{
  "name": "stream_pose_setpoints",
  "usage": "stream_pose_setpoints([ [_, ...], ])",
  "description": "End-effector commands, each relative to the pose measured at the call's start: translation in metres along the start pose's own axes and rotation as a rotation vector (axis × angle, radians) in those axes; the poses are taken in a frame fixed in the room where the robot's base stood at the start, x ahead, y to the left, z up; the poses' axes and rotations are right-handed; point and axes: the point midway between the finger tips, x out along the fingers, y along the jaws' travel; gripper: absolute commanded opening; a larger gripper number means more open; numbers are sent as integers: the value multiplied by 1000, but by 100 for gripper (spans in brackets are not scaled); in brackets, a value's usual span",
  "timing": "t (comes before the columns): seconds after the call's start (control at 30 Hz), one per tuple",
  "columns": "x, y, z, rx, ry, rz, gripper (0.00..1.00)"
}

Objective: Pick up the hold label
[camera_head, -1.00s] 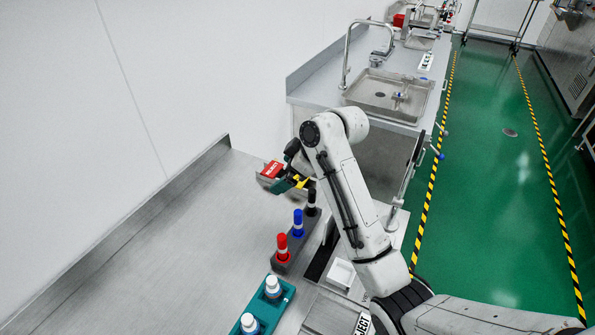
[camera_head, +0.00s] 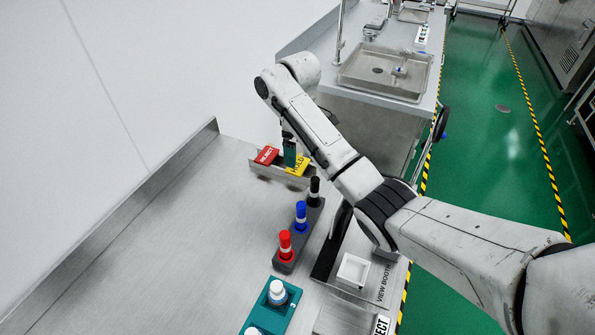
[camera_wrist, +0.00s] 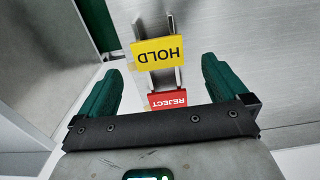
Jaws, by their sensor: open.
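The yellow hold label (camera_head: 297,165) stands at the right part of a small metal holder (camera_head: 262,171) on the steel bench, beside the red reject label (camera_head: 266,155). In the wrist view the hold label (camera_wrist: 159,53) lies ahead of the fingertips, between their lines, with its word upside down. The reject label (camera_wrist: 168,98) shows lower, partly hidden by my gripper's body. My gripper (camera_wrist: 158,75) is open, with green fingers apart and nothing between them touching. In the head view my gripper (camera_head: 289,152) is above and close to the labels; its fingers overlap there.
A dark rack holds a red marker (camera_head: 285,243), a blue marker (camera_head: 301,216) and a black marker (camera_head: 314,190). A teal tray (camera_head: 288,313) with white-capped bottles and a white square dish (camera_head: 353,270) are nearer. The left bench is clear.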

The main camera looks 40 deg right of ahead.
Motion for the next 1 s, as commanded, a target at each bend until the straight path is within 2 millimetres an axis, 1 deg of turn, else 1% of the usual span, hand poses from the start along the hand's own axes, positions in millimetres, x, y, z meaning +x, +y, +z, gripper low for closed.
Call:
stream_pose_setpoints([
  [0.13,10,2,0,0,-1,0,100],
  [0.3,36,4,0,0,-1,-2,100],
  [0.43,50,4,0,-1,0,0,100],
  [0.57,54,4,0,0,1,0,100],
  [1.0,55,4,-1,-1,1,0,100],
])
